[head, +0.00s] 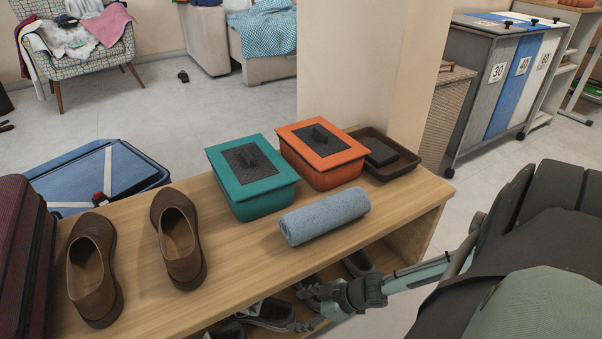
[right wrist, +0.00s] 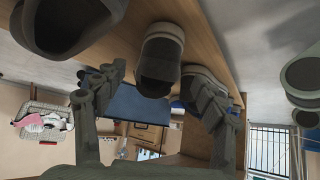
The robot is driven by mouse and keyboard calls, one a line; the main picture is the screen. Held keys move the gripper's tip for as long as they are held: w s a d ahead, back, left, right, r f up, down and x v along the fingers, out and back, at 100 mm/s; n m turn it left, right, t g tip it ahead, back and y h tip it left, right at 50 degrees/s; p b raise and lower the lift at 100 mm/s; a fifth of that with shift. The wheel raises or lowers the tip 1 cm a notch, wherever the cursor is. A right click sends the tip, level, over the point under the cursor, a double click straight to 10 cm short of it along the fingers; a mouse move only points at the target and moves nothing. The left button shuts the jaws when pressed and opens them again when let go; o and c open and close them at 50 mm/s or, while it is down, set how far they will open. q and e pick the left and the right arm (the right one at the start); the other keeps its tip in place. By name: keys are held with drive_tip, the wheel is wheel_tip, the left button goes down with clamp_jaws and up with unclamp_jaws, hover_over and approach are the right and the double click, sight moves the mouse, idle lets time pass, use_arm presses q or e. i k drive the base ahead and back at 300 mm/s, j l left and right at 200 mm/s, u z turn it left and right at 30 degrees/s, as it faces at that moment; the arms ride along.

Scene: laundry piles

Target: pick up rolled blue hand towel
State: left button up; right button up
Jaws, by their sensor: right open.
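The rolled blue hand towel (head: 325,215) lies on the wooden bench top (head: 240,265), near its front edge, in front of the teal and orange boxes. It is fully visible in the head view, and I cannot make it out in the right wrist view. My right gripper (head: 305,308) is low, in front of the bench and below the towel, beside the shelf with shoes. It is apart from the towel. In the right wrist view its two fingers (right wrist: 155,95) are spread with nothing held between them. My left gripper is not in view.
A teal lidded box (head: 255,200), an orange lidded box (head: 325,178) and a dark brown tray (head: 405,168) stand behind the towel. Brown shoes (head: 178,240) are on the left of the bench top. Shoes (head: 270,315) fill the shelf below.

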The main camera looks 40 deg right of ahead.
sight(299, 226)
drive_tip(key=z, duration=1.5)
